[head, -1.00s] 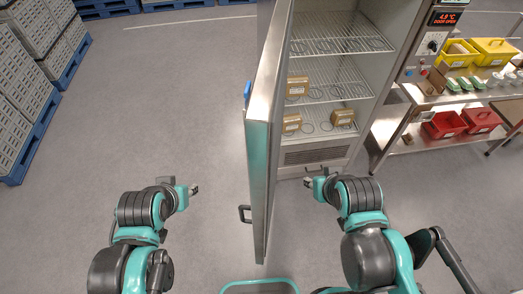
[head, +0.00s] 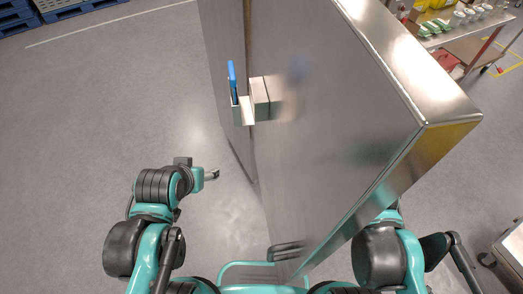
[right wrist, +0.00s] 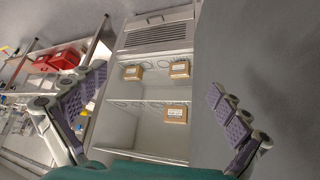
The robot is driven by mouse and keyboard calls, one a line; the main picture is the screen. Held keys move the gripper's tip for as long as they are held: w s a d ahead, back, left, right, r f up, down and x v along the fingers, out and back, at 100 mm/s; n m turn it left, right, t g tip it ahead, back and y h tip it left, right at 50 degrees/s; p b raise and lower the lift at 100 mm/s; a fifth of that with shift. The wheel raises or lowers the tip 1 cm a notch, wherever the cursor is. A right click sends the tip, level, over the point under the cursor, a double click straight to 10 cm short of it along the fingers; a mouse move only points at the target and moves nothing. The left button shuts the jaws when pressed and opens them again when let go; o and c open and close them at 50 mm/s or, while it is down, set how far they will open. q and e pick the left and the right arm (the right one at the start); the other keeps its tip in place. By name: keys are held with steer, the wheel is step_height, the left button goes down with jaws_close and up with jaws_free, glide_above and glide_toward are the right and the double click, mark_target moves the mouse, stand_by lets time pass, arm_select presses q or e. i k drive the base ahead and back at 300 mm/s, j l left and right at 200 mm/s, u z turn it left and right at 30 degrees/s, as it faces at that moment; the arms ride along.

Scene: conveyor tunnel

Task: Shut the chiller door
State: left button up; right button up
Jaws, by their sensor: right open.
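My right gripper is hidden behind the door in the head view. In the right wrist view my right gripper (right wrist: 160,118) is open and empty, facing the open chiller interior (right wrist: 118,125) with several brown boxes, including one box (right wrist: 177,114), on wire shelves.
A steel table (head: 480,45) with goods stands at the upper right. Open floor (head: 110,90) lies to the left. A trolley corner (head: 508,245) shows at the right.

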mark_target(361, 110)
steer(key=k+l, duration=0.1)
steer(key=k, duration=0.2)
steer(key=k+l+z, duration=0.1)
steer(key=k, duration=0.2)
steer(key=k+j, duration=0.1)
steer(key=j, duration=0.2)
steer(key=k+j+z, duration=0.1)
steer(key=j, duration=0.25)
steer(key=k+j+z, duration=0.1)
steer(key=j, duration=0.2)
steer(key=j+z, duration=0.1)
steer(key=j, duration=0.6)
